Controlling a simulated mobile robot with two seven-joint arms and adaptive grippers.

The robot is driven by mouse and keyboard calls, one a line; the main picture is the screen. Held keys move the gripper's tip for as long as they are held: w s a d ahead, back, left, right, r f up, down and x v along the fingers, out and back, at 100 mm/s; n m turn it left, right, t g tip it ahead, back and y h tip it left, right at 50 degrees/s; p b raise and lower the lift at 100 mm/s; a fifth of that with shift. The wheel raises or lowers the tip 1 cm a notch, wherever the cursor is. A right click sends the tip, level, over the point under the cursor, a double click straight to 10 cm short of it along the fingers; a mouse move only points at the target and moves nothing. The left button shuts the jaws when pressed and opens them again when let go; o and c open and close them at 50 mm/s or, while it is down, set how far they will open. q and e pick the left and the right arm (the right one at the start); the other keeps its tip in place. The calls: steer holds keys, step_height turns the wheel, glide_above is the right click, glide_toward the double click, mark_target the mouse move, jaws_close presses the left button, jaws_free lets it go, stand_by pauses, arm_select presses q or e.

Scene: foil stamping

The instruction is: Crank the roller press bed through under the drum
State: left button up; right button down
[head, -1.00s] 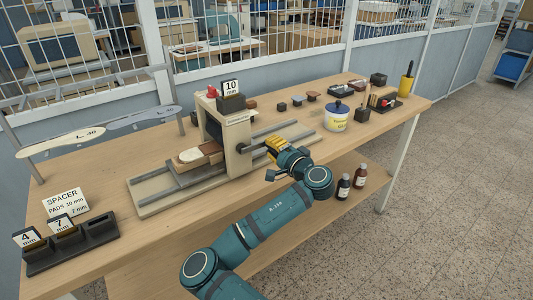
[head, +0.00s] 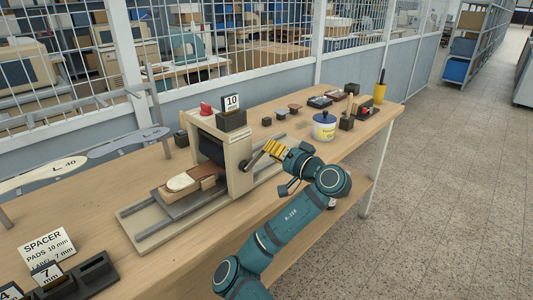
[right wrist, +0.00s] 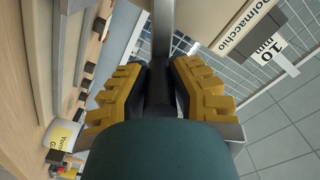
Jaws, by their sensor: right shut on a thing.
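The roller press (head: 238,150) stands on the bench, a beige frame with a dark drum (head: 210,147) inside. Its bed (head: 182,205) lies on rails at the left of the frame and carries a brown block with a cream, sole-shaped top (head: 190,180). The block's right end is close to the frame. My right gripper (head: 272,149) is at the frame's right side, shut on the crank handle. In the right wrist view the grey crank arm (right wrist: 163,40) runs up from between the yellow fingers; the grip itself is mostly hidden. My left gripper is not in view.
A 10 mm spacer block (head: 231,119) and a red knob sit on top of the press. A spacer rack (head: 80,280) stands at the front left. A yellow-labelled jar (head: 324,126) and small blocks stand to the right. A wire-mesh partition runs behind the bench.

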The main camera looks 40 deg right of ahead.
steer(key=shift+a, duration=0.2)
stand_by(0.3)
steer(key=c, duration=0.8)
jaws_free()
steer(key=shift+a+r, duration=0.1)
steer(key=shift+o, duration=0.2)
steer(key=shift+w, duration=0.15)
